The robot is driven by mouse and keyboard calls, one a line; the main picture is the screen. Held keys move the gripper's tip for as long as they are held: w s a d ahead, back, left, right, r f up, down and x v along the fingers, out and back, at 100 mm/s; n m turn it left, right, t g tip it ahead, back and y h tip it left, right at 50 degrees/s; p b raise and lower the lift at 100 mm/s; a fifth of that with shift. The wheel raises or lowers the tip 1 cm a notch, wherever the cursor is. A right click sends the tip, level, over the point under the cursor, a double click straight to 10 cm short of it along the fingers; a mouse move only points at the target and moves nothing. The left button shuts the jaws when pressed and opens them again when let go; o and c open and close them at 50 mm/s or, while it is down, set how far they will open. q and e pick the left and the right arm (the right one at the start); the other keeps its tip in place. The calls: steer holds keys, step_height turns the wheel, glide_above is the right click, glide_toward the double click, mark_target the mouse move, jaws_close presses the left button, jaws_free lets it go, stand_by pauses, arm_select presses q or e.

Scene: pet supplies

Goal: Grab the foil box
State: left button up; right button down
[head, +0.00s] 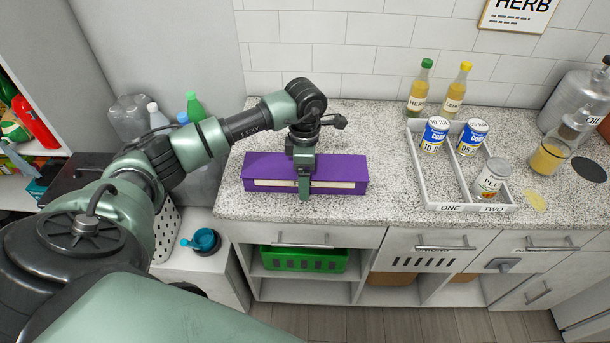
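A long purple box (338,172) with a pale strip along its front lies on the speckled counter; I take it as the foil box. My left gripper (304,178) points down over its middle. One finger shows in front of the box's front face. The other finger is hidden behind the gripper and box, so I cannot tell whether they press on it. The box appears to rest on the counter. My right gripper is out of view.
A grey two-part tray (452,207), marked ONE and TWO, holds cans to the right. Two bottles (420,87) (456,90) stand behind it. A glass jar (549,158) and a metal container (577,100) are farther right. Counter (385,150) is clear between box and tray.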

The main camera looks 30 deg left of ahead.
arm_select(q)
steer(key=c, duration=1)
steer(key=shift+c, duration=1.1)
steer(key=shift+r, duration=0.15)
